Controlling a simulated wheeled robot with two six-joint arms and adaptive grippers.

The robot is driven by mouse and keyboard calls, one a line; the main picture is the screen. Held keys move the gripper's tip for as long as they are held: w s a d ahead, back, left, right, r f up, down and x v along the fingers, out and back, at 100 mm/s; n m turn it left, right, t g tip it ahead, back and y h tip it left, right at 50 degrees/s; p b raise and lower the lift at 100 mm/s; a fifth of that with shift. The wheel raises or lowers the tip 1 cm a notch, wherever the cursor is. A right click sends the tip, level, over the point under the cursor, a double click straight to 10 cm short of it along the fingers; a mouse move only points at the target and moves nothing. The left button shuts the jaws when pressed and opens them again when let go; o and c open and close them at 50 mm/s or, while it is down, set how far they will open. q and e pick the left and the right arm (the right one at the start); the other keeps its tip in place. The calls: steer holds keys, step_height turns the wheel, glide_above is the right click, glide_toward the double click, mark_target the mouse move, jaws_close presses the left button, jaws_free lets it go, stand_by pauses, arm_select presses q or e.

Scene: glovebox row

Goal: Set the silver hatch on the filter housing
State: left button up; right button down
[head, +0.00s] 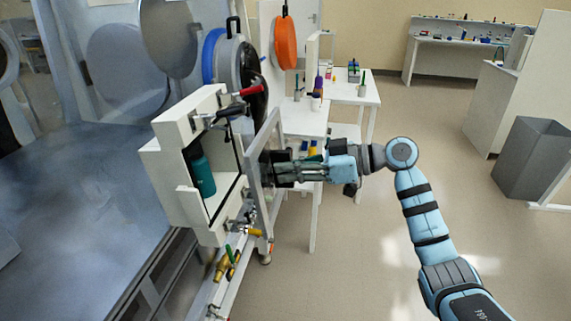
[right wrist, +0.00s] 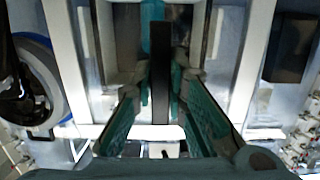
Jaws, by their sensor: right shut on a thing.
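The silver hatch (head: 256,185) is a grey framed panel standing upright, with a dark handle (right wrist: 160,75) that shows in the right wrist view. My right gripper (head: 268,168) is shut on that handle and holds the hatch from the right. The white filter housing (head: 208,237) is an open box to its left, with a teal cylinder (head: 201,172) inside. The hatch faces the housing's open side and seems a little apart from it; exact contact cannot be told. In the wrist view, the hatch's pale frame (right wrist: 254,65) surrounds the housing's inside. My left gripper is out of view.
A red-handled clamp (head: 250,89) is at the housing's top edge and a yellow-handled one (head: 253,232) at its bottom. Coloured valves (head: 228,262) sit below. Behind are round glovebox ports, an orange disc (head: 286,42) and white tables (head: 345,97).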

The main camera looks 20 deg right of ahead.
steer(key=shift+s+r+p, duration=0.25)
steer(key=shift+r+p, duration=0.2)
steer(key=shift+r, duration=0.25)
steer(key=shift+w+a+f+p, duration=0.1)
steer(key=shift+w+a+p, duration=0.15)
steer(key=shift+w+p, duration=0.2)
steer(key=w, duration=0.1)
steer(key=w+a+f+p, duration=0.1)
steer(key=w+a+p, duration=0.1)
steer(key=w, duration=0.1)
steer(key=shift+f, duration=0.3)
arm_select(q)
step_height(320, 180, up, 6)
steer(key=p, duration=0.1)
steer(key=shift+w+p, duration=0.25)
steer(key=shift+p, duration=0.15)
arm_select(e)
steer(key=x, duration=0.4)
steer(key=shift+s, duration=0.2)
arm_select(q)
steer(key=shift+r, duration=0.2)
arm_select(e)
steer(key=shift+a+r, duration=0.2)
arm_select(q)
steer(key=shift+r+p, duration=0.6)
steer(key=shift+p, duration=0.1)
arm_select(e)
steer(key=shift+w+a, duration=0.2)
steer(key=shift+a, duration=0.4)
